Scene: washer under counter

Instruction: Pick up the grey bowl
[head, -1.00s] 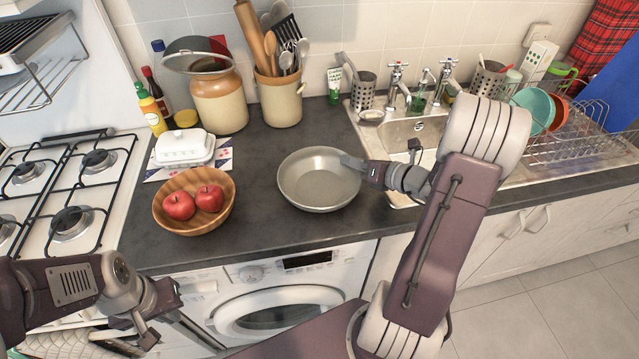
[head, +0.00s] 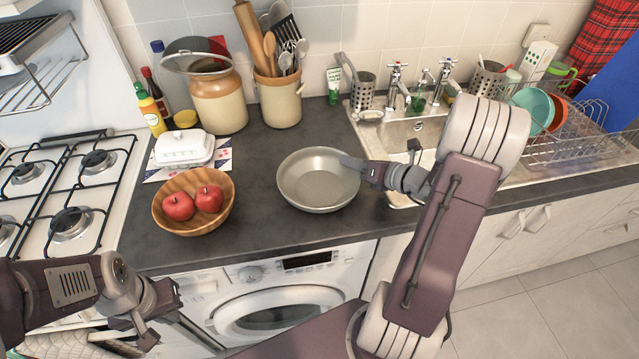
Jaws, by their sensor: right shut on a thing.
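The grey bowl (head: 319,182) is a shallow, round metal bowl on the dark counter, just left of the sink. It looks upright and empty. My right gripper (head: 352,163) is at the bowl's right rim, shut on that rim; its fingertips partly cover the edge. I cannot tell whether the bowl's base is clear of the counter. My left gripper (head: 185,338) is low at the left, in front of the washer and below the counter edge, well away from the bowl. Its fingers are spread apart with nothing seen between them.
A wooden bowl with two red apples (head: 194,203) stands left of the grey bowl. A white butter dish (head: 184,149), a lidded jar (head: 219,102) and a utensil crock (head: 279,101) stand behind. The sink (head: 411,133) is at right. Counter in front is clear.

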